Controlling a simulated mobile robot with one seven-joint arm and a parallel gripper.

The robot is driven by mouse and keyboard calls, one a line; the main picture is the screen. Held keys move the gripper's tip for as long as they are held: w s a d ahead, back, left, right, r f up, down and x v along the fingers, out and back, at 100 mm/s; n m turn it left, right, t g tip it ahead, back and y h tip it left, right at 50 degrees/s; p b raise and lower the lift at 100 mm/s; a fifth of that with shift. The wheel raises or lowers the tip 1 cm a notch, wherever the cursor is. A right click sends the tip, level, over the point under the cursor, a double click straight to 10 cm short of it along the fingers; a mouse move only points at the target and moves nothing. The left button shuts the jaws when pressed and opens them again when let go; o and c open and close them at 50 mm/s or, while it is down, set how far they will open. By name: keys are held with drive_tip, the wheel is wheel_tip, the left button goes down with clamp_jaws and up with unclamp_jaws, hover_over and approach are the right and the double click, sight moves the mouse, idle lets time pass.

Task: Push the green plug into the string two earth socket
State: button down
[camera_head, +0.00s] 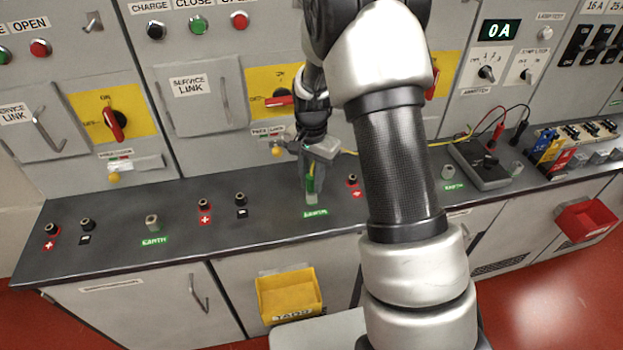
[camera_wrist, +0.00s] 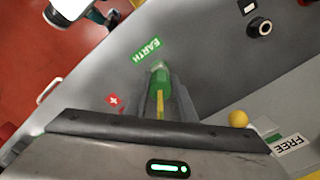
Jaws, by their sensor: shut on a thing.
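The green plug (camera_head: 310,184) is held upright between the fingers of my gripper (camera_head: 312,178), which is shut on it. In the wrist view the plug (camera_wrist: 160,88) lies between the two grey fingers (camera_wrist: 161,100), with a yellow-green lead on its back. The string two earth socket (camera_head: 312,199) is a pale post on the bench, directly under the plug, behind the green EARTH label (camera_head: 315,212). The label also shows in the wrist view (camera_wrist: 147,50). The plug's tip overlaps the socket's top; how deep it sits is hidden.
A red-marked terminal (camera_head: 353,181) stands right of the socket, and a black one (camera_head: 241,199) to the left. Another earth socket (camera_head: 152,222) is further left. A meter box (camera_head: 480,165) with leads stands at right. The panel with red handles rises behind.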

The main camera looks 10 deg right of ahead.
drive_tip(key=shift+f+b, duration=0.35)
drive_tip(key=shift+f, duration=0.25)
drive_tip(key=c, duration=1.4)
unclamp_jaws()
drive_tip(key=shift+r, duration=0.15)
wheel_tip(320, 180, up, 17)
drive_tip(key=shift+r, duration=0.15)
drive_tip(key=s+r+n+t+p, duration=0.35)
drive_tip(key=s+r+n, duration=0.25)
drive_tip(key=s+r, duration=0.9)
drive_tip(key=s+f+n+t, duration=0.2)
drive_tip(key=s+n, duration=0.1)
drive_tip(key=s, duration=0.7)
